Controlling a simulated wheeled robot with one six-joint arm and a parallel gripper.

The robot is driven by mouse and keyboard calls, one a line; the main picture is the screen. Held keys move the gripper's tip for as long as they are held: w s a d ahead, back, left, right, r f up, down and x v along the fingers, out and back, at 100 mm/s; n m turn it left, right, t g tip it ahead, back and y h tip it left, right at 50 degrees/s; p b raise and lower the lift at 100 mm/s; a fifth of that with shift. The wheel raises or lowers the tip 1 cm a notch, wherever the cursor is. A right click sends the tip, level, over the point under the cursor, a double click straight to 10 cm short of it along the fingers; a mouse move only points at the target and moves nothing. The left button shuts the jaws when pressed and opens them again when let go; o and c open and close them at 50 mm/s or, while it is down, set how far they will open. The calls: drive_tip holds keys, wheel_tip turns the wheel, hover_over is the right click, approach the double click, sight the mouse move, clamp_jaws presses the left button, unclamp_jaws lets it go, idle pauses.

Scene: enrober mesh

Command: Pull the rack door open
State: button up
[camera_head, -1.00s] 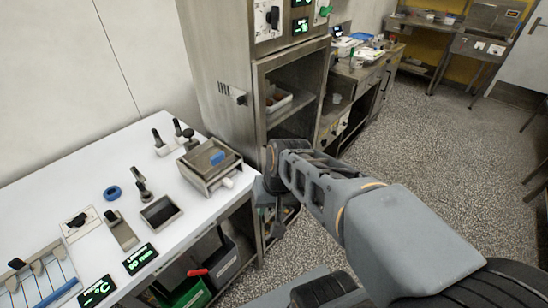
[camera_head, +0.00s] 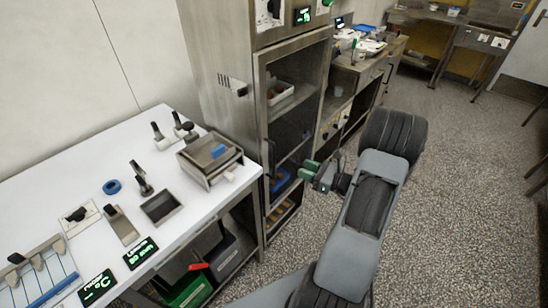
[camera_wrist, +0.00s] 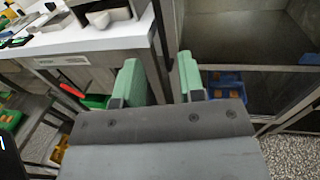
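The rack (camera_head: 222,75) is a tall steel cabinet at the back of the white-topped counter. Its framed door (camera_head: 293,130) faces right and looks closed, and trays show through its opening. A dark upright handle (camera_head: 271,158) runs along the door's left edge. My gripper (camera_head: 306,170) has green fingers and is just right of the handle, in front of the door's lower part, apart from the handle. In the wrist view (camera_wrist: 160,78) the two fingers stand apart with nothing between them. The rack interior shows beyond the right finger.
The white counter (camera_head: 95,160) carries a steel box (camera_head: 209,158), levers and displays. Bins with a red handle (camera_head: 198,267) stand under it. A blue tray (camera_wrist: 223,80) with orange items sits low in the rack. Speckled floor (camera_head: 450,150) is clear on the right.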

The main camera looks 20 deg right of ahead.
drive_tip(key=p+x, duration=0.2)
drive_tip(key=x, duration=1)
drive_tip(key=shift+w+a, duration=0.2)
clamp_jaws()
